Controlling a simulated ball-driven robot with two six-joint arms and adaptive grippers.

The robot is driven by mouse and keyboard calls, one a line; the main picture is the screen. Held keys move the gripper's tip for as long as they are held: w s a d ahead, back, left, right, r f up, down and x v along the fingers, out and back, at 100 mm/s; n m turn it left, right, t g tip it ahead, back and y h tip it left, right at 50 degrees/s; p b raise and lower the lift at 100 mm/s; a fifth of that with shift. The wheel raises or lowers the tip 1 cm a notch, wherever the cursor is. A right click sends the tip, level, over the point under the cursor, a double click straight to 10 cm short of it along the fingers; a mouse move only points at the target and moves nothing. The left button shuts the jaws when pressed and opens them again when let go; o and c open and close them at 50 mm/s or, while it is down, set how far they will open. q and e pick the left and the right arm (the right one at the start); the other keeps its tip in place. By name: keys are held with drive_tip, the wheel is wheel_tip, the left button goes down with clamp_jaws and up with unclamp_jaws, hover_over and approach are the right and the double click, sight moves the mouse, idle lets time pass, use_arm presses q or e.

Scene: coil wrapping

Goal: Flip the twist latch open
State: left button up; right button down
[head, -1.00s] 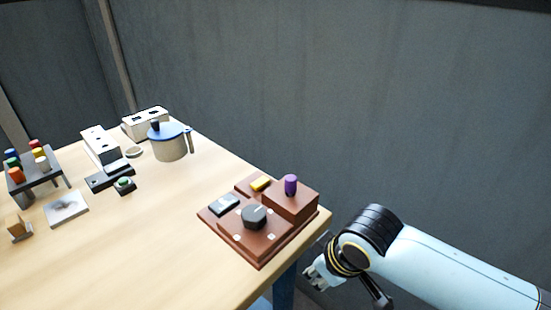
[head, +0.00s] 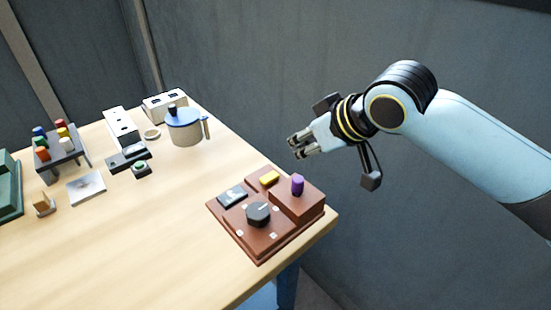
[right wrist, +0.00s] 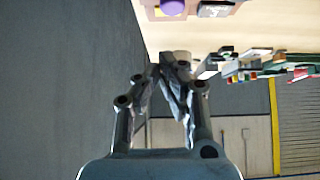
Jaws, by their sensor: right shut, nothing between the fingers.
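A red-brown board (head: 285,225) lies at the table's right corner. It carries a dark knob with a white mark (head: 258,213), a yellow piece (head: 269,178), a dark plate with a light mark (head: 233,196) and a purple upright piece (head: 297,185) on a raised block. I cannot tell for sure which of these is the twist latch. My right gripper (head: 296,147) is shut and empty, in the air above and behind the board, touching nothing. In the right wrist view, the purple piece (right wrist: 173,7) shows at the top, beyond the fingers. My left gripper is not in view.
A blue-lidded pot (head: 185,132), white blocks (head: 121,128), a small green-topped button (head: 141,168) and a rack of coloured pegs (head: 62,150) stand further left. The table's front middle is clear. The grey wall is behind.

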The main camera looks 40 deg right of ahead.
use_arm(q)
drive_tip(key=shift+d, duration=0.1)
use_arm(e)
drive_tip(key=shift+w+r, duration=0.55)
drive_tip(key=shift+r, duration=0.1)
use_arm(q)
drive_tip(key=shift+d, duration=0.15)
use_arm(e)
hover_over(275, 174)
wheel_tip(275, 174, down, 7)
drive_tip(key=shift+r, duration=0.1)
wheel_tip(275, 174, down, 4)
drive_tip(key=shift+r, duration=0.25)
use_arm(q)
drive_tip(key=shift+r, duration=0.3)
use_arm(e)
drive_tip(key=shift+f, duration=0.45)
